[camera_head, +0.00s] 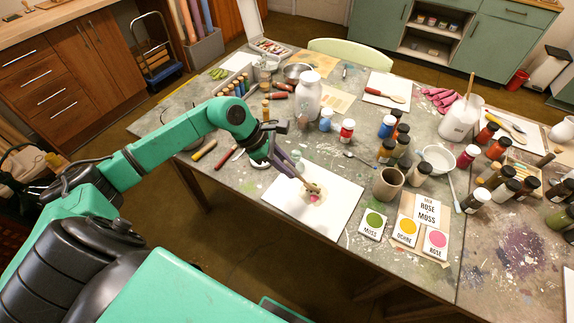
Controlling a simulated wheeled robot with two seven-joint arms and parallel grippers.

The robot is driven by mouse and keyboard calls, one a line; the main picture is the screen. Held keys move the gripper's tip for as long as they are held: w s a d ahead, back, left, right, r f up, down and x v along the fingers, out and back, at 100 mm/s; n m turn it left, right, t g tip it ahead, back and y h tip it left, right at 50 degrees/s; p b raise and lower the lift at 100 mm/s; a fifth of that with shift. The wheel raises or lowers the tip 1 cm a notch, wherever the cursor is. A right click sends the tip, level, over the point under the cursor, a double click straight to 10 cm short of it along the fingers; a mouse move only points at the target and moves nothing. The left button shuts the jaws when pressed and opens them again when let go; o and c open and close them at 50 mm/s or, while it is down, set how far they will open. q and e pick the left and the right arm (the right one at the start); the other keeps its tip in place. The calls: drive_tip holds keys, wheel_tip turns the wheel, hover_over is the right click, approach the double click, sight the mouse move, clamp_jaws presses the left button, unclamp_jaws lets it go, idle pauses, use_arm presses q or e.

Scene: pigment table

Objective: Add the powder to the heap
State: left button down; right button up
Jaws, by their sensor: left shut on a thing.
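A white sheet (283,205) lies at the near edge of the table. Three colour cards lie to the right: moss (372,223), ochre (405,230) and rose (436,242). Behind them a card (428,208) reads "mix rose + moss". My right gripper is not in view.
A brown cup (388,184) and a white bowl (438,158) stand right of the sheet. Several pigment jars crowd the table's right side. A white bottle (308,95) stands behind. Red-handled (227,157) and yellow-handled tools (204,150) lie left of the sheet.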

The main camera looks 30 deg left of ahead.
use_arm(q)
drive_tip(key=shift+r+p, duration=1.7)
drive_tip(key=shift+r, duration=1.8)
